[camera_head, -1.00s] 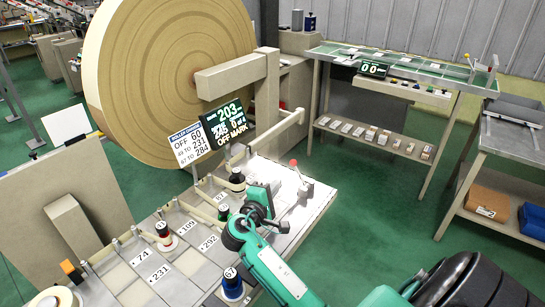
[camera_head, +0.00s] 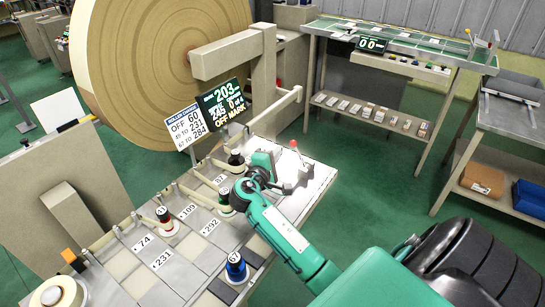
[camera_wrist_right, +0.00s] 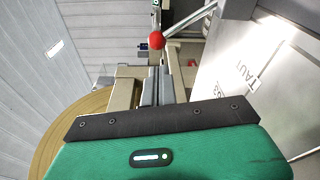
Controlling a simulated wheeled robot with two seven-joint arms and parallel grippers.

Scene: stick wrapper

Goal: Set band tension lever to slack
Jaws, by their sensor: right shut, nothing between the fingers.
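The band tension lever is a thin rod with a red ball knob (camera_head: 293,144) at the far right corner of the grey work table (camera_head: 318,180). In the right wrist view the red knob (camera_wrist_right: 156,40) is just beyond my fingertips, and its rod slants up to the right. A pale panel (camera_wrist_right: 225,95) there has "TAUT" printed on it. My left gripper is not in view.
Several spools, one of them blue (camera_head: 236,267), stand on the table among numbered labels. A large tan roll (camera_head: 160,60) is behind, with a dark display (camera_head: 225,103) reading "OFF MARK". A green-topped bench (camera_head: 400,60) stands at the back right.

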